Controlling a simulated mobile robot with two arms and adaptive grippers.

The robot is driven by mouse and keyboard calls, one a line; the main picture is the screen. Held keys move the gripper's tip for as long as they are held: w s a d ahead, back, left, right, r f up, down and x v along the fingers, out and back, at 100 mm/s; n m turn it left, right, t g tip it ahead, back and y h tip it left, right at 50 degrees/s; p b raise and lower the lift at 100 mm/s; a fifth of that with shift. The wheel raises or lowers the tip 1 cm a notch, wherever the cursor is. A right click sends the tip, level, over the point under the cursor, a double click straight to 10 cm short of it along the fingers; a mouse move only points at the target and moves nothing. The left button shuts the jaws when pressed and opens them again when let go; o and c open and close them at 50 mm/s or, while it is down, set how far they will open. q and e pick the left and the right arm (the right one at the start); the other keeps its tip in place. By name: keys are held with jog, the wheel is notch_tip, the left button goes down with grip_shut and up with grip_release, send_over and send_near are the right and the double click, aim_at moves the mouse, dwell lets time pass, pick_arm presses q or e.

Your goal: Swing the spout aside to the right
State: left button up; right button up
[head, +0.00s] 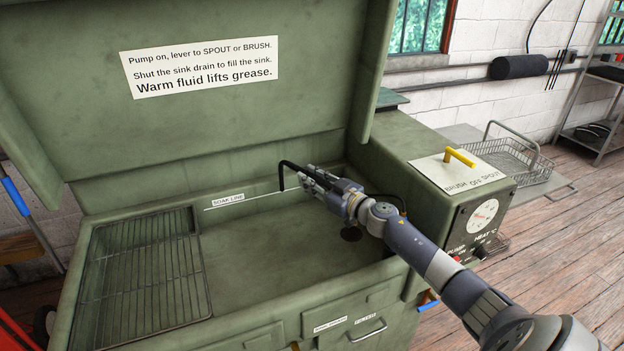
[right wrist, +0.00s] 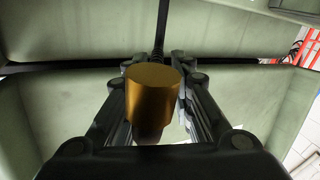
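The black spout (head: 283,175) shows over the far part of the sink in the head view, with a bent end hooking downward. Part of it is hidden by my right gripper (head: 311,180), which sits against or around it. In the right wrist view a thin black tube (right wrist: 160,28) runs up beyond my right gripper (right wrist: 162,58). A brass-coloured cylinder (right wrist: 152,92) lies between the fingers and hides the contact. The fingers are drawn close together, but I cannot tell whether they press on anything. My left gripper is not in view.
The green sink (head: 270,245) has a raised lid (head: 250,110) behind it and a wire rack (head: 140,275) at left. A yellow lever (head: 460,157) stands on the housing at right. A wire basket (head: 505,160) lies beyond it. The sink's middle is clear.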

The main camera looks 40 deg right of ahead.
aim_at(329, 189)
jog(key=shift+s+d, duration=0.2)
jog(key=shift+s, duration=1)
jog(key=shift+s+d, duration=0.15)
jog(key=shift+s, duration=1.1)
jog(key=shift+s+d, duration=0.2)
jog(key=shift+s, duration=1)
